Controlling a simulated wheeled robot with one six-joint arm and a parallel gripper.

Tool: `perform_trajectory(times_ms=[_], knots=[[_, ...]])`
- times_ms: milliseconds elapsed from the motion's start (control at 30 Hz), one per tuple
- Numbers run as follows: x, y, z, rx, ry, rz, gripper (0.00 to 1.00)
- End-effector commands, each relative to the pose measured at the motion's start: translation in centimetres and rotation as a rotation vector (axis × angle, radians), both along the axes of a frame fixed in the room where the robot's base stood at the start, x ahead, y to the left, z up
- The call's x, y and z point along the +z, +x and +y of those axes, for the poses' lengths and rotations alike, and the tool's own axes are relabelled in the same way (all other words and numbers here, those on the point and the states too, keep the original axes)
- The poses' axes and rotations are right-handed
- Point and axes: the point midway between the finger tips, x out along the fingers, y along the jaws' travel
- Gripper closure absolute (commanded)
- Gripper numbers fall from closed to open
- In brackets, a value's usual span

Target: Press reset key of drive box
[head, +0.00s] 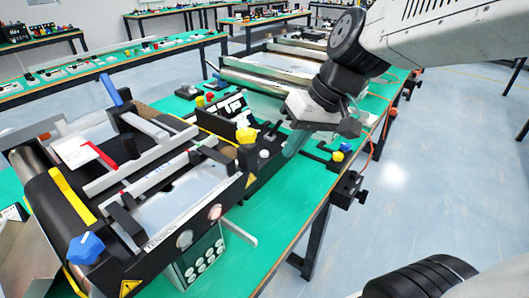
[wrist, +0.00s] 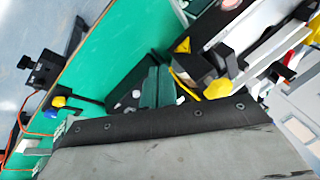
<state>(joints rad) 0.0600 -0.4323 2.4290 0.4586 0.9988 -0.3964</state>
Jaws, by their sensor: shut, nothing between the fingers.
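A grey-green box (head: 196,262) with several round pale keys on its front sits below the near conveyor's side, at the table edge. It looks like the drive box; I cannot tell which key is reset. My gripper (head: 292,146) is up and to the right of this box, well apart from it, above the green table beyond the conveyor's end. In the wrist view its two dark green fingers (wrist: 157,84) are together with nothing between them. I cannot make out the box in the wrist view.
The near conveyor (head: 165,205) has a blue knob (head: 86,248) and a yellow knob (head: 246,135). A flat lever sticks out beside the box (head: 240,232). A yellow-and-blue knob piece (head: 341,151) and a black clamp (head: 347,188) are at the table's right edge. The floor (head: 430,160) on the right is clear.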

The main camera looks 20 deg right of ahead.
Motion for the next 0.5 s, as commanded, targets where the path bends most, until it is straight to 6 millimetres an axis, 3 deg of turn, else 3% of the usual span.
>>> perform_trajectory(times_ms=[33, 133, 300, 500], knots=[[-0.4, 2.7, 0.4, -0.007, 0.051, -0.021, 1.0], [-1.1, 7.8, 0.8, -0.026, 0.137, -0.091, 1.0], [-3.2, 16.0, -0.3, -0.107, 0.217, -0.205, 1.0], [-6.1, 22.0, -2.5, -0.198, 0.232, -0.285, 1.0]])
